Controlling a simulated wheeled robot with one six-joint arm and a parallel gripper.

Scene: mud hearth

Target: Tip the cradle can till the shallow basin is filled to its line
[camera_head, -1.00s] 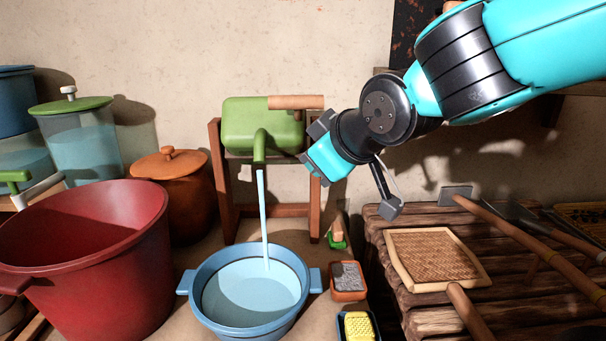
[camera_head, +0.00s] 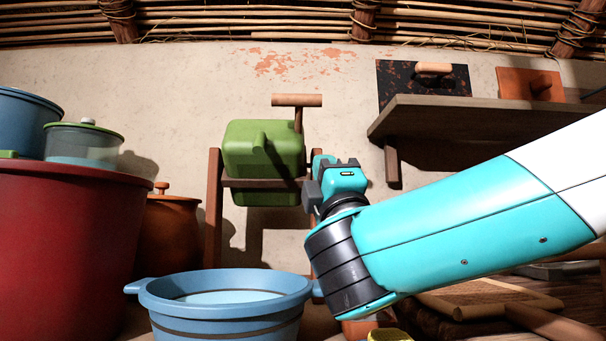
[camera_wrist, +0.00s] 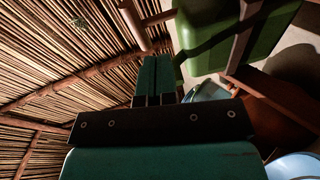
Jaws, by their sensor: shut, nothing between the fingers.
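The green cradle can (camera_head: 262,158) hangs in its wooden frame (camera_head: 213,215), its spout up and its wooden handle (camera_head: 297,100) raised. No water runs from it. The blue shallow basin (camera_head: 225,311) stands below and in front, with pale water inside; a dark line runs round its inner wall, and from this low angle I cannot tell how the water meets it. My gripper (camera_head: 322,172) is shut and empty, just right of the can. In the wrist view my closed fingers (camera_wrist: 154,80) point up beside the can (camera_wrist: 235,30) and its handle (camera_wrist: 134,22); the basin (camera_wrist: 296,167) shows at the lower right.
A big red tub (camera_head: 65,245) and a brown lidded pot (camera_head: 168,237) stand on the left. A wall shelf (camera_head: 465,117) is at the upper right. A framed woven tray (camera_head: 485,298) lies at the lower right, partly behind my arm.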

